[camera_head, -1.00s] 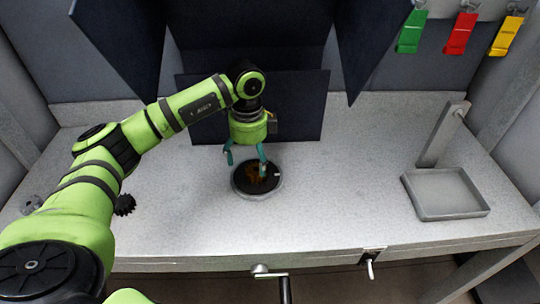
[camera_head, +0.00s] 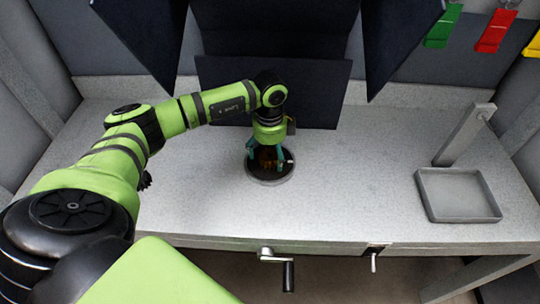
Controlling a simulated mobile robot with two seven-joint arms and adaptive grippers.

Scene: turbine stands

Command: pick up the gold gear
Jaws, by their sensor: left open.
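The gold gear (camera_head: 267,160) shows as a small brownish-gold shape on a round dark plate with a grey rim (camera_head: 271,182) on the workbench. My left gripper (camera_head: 267,163) points down over the plate, its teal fingers apart on either side of the gear. The fingers partly hide the gear, and I cannot tell whether they touch it. My right gripper is not in view.
A grey square tray (camera_head: 458,196) with an upright grey post (camera_head: 466,135) stands at the right of the bench. A dark gear (camera_head: 146,180) is mostly hidden behind my left arm. Dark panels (camera_head: 273,88) stand behind the plate. The middle right of the bench (camera_head: 360,180) is clear.

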